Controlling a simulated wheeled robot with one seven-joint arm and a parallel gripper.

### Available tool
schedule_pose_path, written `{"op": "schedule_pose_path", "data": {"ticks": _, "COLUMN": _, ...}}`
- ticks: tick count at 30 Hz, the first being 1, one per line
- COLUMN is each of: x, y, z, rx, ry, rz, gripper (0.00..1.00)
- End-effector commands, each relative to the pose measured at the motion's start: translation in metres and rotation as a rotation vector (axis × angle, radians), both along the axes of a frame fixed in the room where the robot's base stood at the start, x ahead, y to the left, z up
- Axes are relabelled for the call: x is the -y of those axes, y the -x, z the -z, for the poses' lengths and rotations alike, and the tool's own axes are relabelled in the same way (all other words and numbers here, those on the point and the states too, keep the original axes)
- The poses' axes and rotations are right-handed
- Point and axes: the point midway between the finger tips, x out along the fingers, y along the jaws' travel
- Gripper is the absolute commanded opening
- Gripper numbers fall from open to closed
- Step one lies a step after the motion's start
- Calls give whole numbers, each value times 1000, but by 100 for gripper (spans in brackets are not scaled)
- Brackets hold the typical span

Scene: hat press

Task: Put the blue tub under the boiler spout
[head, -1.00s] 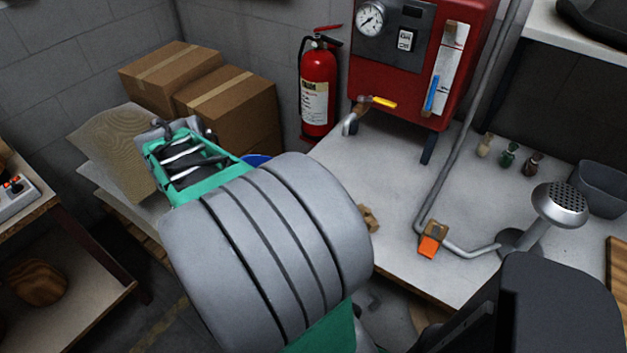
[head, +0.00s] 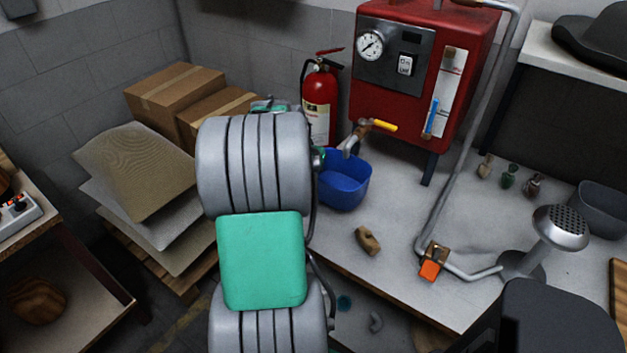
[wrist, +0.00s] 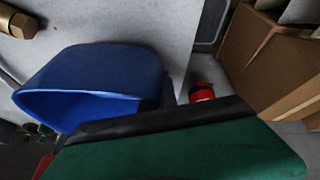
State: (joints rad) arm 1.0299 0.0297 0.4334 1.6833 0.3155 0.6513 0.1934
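The blue tub (head: 343,186) stands upright at the left end of the grey bench in the head view, its opening just below the boiler spout (head: 350,144). Whether it rests on the bench or hangs slightly above cannot be told. My arm hides most of my gripper; a small green part (head: 318,158) shows against the tub's left rim. In the wrist view the tub (wrist: 105,72) fills the left, close to my gripper's dark edge and green body (wrist: 180,140). The tub has moved with my gripper, which appears shut on its rim; the fingertips are hidden.
The red boiler (head: 425,75) with a yellow tap handle (head: 383,126) stands behind. A fire extinguisher (head: 320,105) is left of it. A brown block (head: 367,240) lies in front of the tub. A grey pipe (head: 460,150) runs down to the bench. Cardboard boxes (head: 172,90) stand left.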

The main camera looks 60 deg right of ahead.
Motion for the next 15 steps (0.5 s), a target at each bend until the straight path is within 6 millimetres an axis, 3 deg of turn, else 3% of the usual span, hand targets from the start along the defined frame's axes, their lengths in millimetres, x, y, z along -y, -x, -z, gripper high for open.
{"op": "schedule_pose_path", "data": {"ticks": 4, "x": 9, "y": 2, "z": 6, "rx": -2, "ry": -3, "rz": 0, "gripper": 0}}
{"op": "schedule_pose_path", "data": {"ticks": 9, "x": 9, "y": 2, "z": 32, "rx": -2, "ry": -3, "rz": -1, "gripper": 0}}
{"op": "schedule_pose_path", "data": {"ticks": 15, "x": 9, "y": 1, "z": 35, "rx": 0, "ry": 1, "rz": -1, "gripper": 0}}
